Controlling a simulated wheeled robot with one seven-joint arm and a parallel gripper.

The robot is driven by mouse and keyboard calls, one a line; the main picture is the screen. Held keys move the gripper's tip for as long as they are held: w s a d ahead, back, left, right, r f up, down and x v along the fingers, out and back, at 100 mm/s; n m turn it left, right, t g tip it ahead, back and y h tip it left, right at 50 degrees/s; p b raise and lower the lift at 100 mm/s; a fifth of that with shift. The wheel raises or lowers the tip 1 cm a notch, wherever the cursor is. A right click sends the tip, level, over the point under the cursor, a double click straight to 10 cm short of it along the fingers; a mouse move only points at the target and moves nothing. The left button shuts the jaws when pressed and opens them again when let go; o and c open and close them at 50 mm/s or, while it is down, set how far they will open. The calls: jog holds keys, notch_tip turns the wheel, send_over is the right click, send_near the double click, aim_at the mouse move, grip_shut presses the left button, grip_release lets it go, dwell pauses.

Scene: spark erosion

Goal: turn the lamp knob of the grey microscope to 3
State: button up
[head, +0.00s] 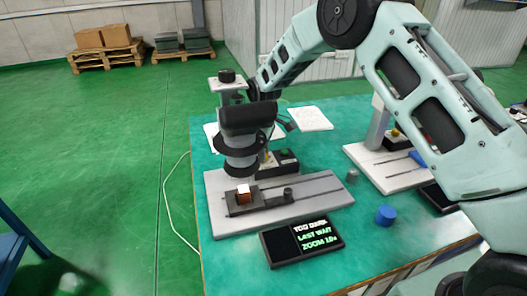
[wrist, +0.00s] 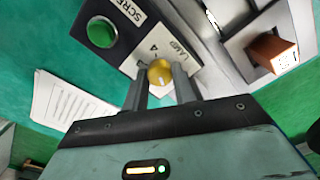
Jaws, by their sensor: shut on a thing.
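The grey microscope (head: 241,152) stands on a grey base plate on the green table. Its control box (head: 284,162) sits behind the tube. In the wrist view the yellow lamp knob (wrist: 160,71) lies between the fingertips of my gripper (wrist: 162,84), which is shut on it. A white plate beside the knob reads LAMP, with a small dark mark near the knob; the knob's setting cannot be read. The green button (wrist: 101,32) is beside it, labelled SCRE. A display (head: 301,241) in front reads TOO DARK, LAST WAIT, ZOOM 10x.
A brown block with a pale top (head: 243,191) sits on the stage; it also shows in the wrist view (wrist: 273,53). A blue cylinder (head: 386,215) and small grey cylinder (head: 352,176) stand to the right. A second device's pale base (head: 388,174) is further right, partly behind my arm.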

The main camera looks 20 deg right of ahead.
jog(key=shift+m, duration=0.6)
jog(key=o, duration=1)
jog(key=shift+r, duration=0.1)
notch_tip(320, 180, up, 12)
jog(key=b, duration=0.1)
